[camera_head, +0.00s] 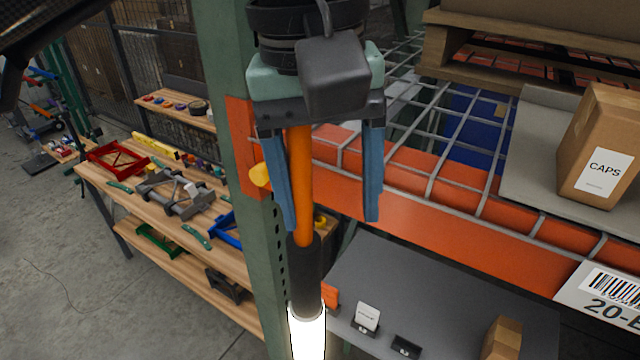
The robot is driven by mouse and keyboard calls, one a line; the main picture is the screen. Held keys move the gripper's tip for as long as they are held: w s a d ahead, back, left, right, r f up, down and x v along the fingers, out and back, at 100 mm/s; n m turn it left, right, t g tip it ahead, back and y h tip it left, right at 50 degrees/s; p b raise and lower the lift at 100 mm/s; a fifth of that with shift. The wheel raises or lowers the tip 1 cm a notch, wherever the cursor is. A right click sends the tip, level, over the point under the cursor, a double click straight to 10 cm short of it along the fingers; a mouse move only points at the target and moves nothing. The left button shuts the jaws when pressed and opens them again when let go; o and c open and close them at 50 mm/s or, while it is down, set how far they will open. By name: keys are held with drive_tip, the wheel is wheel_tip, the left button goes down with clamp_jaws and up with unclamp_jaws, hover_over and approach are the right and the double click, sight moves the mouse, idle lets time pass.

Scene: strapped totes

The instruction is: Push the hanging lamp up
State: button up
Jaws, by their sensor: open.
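The hanging lamp has an orange upper stem (300,185), a black collar (305,265) and a bright white glowing tube (307,330) cut off by the bottom edge. The black collar and tube sit below the fingertips. The lamp's top is hidden behind my gripper's body.
The green post (262,290) and orange rack beam (450,240) stand close by. A wire deck and a CAPS box (603,150) are at right. A grey lower shelf (440,305) holds small items. A wooden bench (120,190) with tools stands at left.

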sight(305, 287)
drive_tip(key=a, duration=0.1)
drive_tip(key=a+y, duration=0.1)
drive_tip(key=shift+w+a+r, duration=0.1)
drive_tip(key=shift+w+a, duration=0.05)
drive_tip(key=shift+a, duration=0.15)
drive_tip(key=shift+s+d+f+b, duration=0.2)
drive_tip(key=shift+f+b, duration=0.25)
drive_tip(key=shift+b, duration=0.05)
drive_tip(key=shift+s+f+b, duration=0.1)
drive_tip(key=shift+f+b, duration=0.3)
wheel_tip(305, 287, down, 11)
drive_tip(key=b, duration=0.9)
drive_tip(key=shift+f+b, duration=0.1)
drive_tip(key=shift+b, duration=0.3)
clamp_jaws()
